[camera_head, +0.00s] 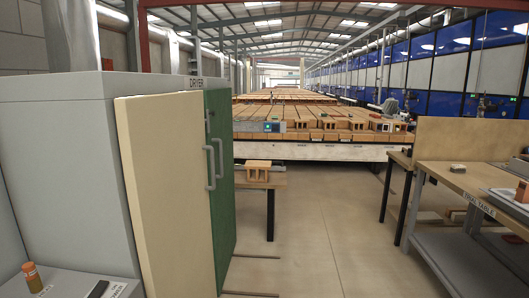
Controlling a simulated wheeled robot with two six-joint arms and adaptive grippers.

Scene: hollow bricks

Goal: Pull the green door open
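The green door (227,185) stands tall at the front of the grey cabinet labelled DRYER (70,150) on the left. I see it at a steep angle, so I cannot tell whether it is fully closed. A grey vertical bar handle (220,158) shows on its face. A cream door-like panel (162,190) is nearer to me and hides part of the cabinet front. Another grey handle (210,166) shows at the cream panel's right edge. Neither of my grippers is in view.
A low table with a hollow brick (258,170) stands just beyond the green door. A wooden workbench (455,180) is on the right. Open floor (325,230) lies between. Long rows of bricks (320,118) fill the back. A small orange-brown jar (32,276) stands lower left.

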